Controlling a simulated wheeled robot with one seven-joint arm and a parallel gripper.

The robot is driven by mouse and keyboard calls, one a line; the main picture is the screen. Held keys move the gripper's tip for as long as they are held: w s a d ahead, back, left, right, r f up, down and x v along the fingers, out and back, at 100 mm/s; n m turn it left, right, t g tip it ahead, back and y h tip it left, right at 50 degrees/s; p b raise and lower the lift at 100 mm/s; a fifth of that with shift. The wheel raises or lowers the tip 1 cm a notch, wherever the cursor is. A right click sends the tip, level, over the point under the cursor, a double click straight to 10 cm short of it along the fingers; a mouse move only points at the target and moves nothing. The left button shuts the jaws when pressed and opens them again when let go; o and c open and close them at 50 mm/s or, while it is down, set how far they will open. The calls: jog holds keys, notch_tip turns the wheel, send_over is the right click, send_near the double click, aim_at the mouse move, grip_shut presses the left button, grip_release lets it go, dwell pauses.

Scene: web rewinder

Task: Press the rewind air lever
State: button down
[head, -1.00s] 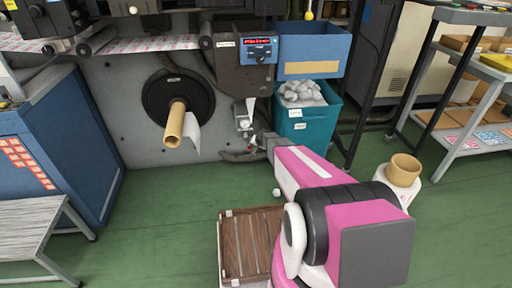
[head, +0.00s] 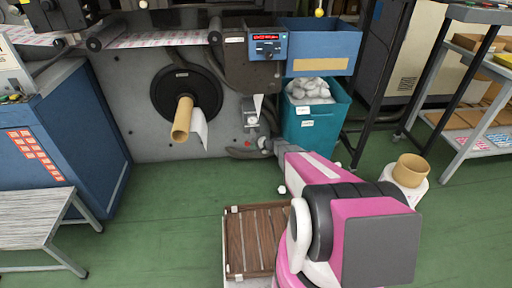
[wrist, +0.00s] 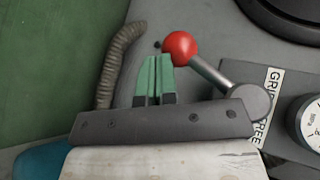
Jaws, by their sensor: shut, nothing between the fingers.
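The air lever has a red ball knob (wrist: 181,46) on a grey rod that runs down right to a round pivot on a dark plate. The plate has a label (wrist: 266,108) reading GRIP and FREE. My gripper (wrist: 154,60) has green fingers, closed together and empty. In the wrist view the fingertips lie just left of and below the knob; whether they touch it I cannot tell. In the head view my gripper (head: 266,144) is at the lower machine front, below the gauge, and the lever is too small to make out clearly.
A pressure gauge (wrist: 311,122) sits right of the lever, and a ribbed hose (wrist: 117,62) runs at left. The rewind shaft with a cardboard core (head: 183,118) sticks out to the left. A teal bin (head: 313,125) stands right, and a wooden pallet (head: 248,242) lies on the floor.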

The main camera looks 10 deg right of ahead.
jog(key=shift+a, duration=0.35)
dwell(0.4)
